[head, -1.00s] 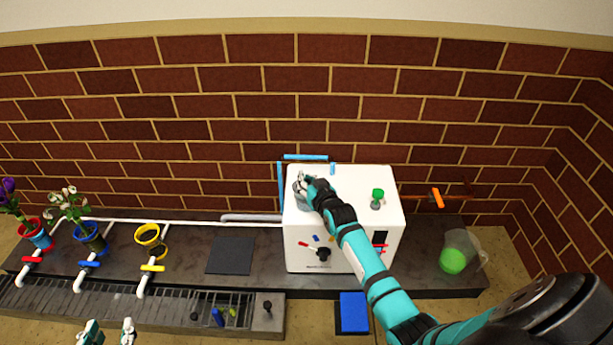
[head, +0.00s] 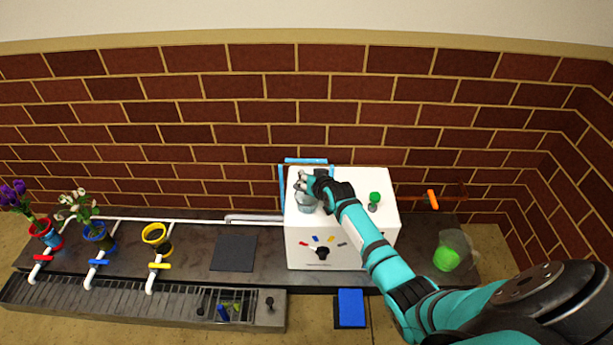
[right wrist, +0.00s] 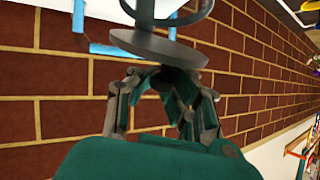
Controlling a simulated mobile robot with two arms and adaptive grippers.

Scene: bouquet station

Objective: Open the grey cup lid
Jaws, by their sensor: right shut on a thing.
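A grey cup (head: 306,205) stands on the top left of the white box (head: 360,235). My right gripper (head: 307,183) is at the cup's top, its arm reaching in from the lower right. In the right wrist view, a flat grey round lid (right wrist: 158,48) with a grey loop-like part above it sits at the fingertips of my right gripper (right wrist: 160,78). The fingers are shut on the lid's edge. Whether the lid is clear of the cup is hard to tell, as the fingers hide part of it. My left gripper is out of view.
A green-topped item (head: 375,199) stands right of the cup on the box. A blue pipe frame (head: 283,190) is behind the box's left side. A clear jug with green contents (head: 446,259) stands right. Coloured pots, including a yellow one (head: 154,234), stand left.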

